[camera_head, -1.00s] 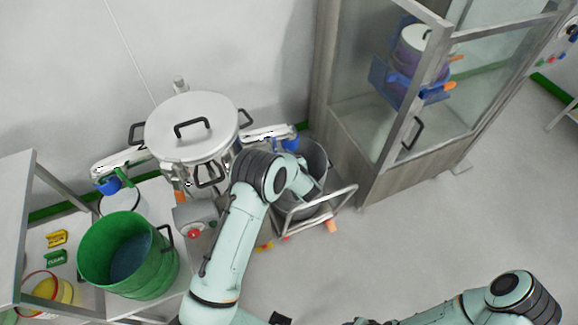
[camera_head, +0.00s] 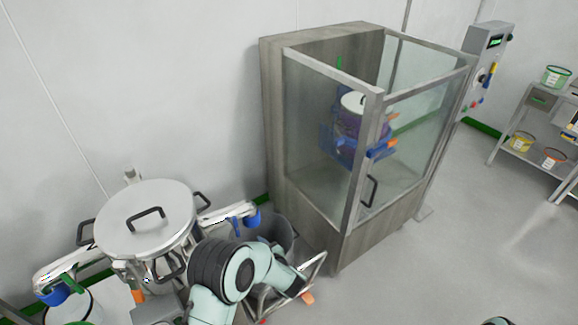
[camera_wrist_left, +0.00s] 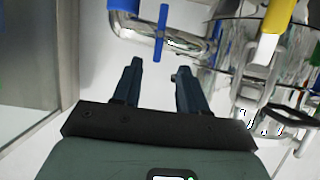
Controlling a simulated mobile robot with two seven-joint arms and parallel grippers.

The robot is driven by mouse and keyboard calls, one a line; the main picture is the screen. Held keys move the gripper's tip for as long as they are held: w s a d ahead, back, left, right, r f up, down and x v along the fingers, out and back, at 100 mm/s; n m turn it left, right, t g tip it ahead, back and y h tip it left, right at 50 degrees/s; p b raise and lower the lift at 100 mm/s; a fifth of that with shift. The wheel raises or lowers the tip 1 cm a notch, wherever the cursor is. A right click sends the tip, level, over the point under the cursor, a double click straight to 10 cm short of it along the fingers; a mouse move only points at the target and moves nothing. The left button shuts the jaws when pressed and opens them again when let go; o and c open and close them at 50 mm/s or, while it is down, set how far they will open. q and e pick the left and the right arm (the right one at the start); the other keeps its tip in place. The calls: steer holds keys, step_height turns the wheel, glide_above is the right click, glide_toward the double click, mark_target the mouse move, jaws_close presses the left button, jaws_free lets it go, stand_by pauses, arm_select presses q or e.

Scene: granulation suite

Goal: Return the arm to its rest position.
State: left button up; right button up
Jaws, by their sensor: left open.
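My left arm comes in from the bottom of the head view, bent at a dark joint in front of the lidded steel vessel (camera_head: 150,220). Its gripper is hidden in the head view behind the arm. In the left wrist view, my left gripper (camera_wrist_left: 156,82) shows two dark fingers spread apart with nothing between them. Blue-handled pipework (camera_wrist_left: 160,32) lies beyond the fingertips. Of my right arm, only a small dark piece shows at the bottom edge of the head view; its gripper is out of view.
A steel bin (camera_head: 275,234) on a wheeled cart (camera_head: 318,262) stands close to my left arm. A glass-walled cabinet (camera_head: 312,190) with a door handle stands right of it. A control column (camera_head: 487,50) and a shelf with tubs (camera_head: 515,145) are farther right. The floor at right is clear.

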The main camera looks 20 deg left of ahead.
arm_select(q)
steer(key=shift+f, duration=0.1)
steer(key=s+d+f+m+g+h, duration=0.2)
steer(key=s+f+h, duration=0.2)
steer(key=s+f, duration=0.4)
steer(key=s+d+f+m+g+h, duration=0.15)
steer(key=s+f+h, duration=0.35)
steer(key=f, duration=0.5)
steer(key=s+d+f+m+g+h, duration=0.1)
steer(key=s+d+g+h, duration=0.1)
steer(key=s, duration=0.9)
steer(key=s+d+f+m+g+h, duration=0.1)
steer(key=s+d+f+g+h, duration=0.1)
steer(key=s+d, duration=0.4)
steer(key=s+g+h, duration=0.1)
steer(key=s+g, duration=0.1)
steer(key=s, duration=0.3)
steer(key=shift+s+d, duration=0.25)
steer(key=shift+d, duration=0.15)
steer(key=shift+a, duration=0.1)
